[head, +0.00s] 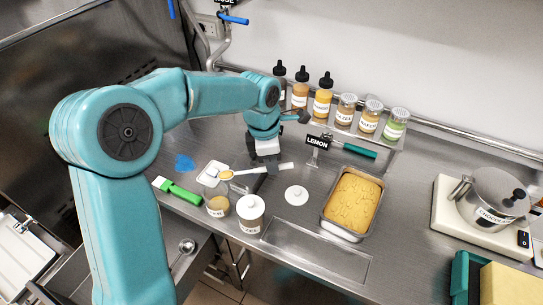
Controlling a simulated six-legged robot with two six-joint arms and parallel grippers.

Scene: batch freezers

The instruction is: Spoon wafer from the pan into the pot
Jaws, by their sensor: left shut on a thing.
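My left gripper (271,166) is shut on the pale handle of a spoon (283,168), low over the steel counter. The spoon's bowl points left and holds a small tan heap, likely wafer (226,174). The bowl is at the right edge of a small white pan (211,167); I cannot tell whether it touches. A small clear pot (217,203) with tan contents stands just in front of the bowl, its label too small to read. My right gripper is not in view.
A green-handled tool (178,190) lies left. A tin of yellow stuff (353,203) is right, with a LEMON sign (317,142) behind. Bottles and shakers (347,112) line the back.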

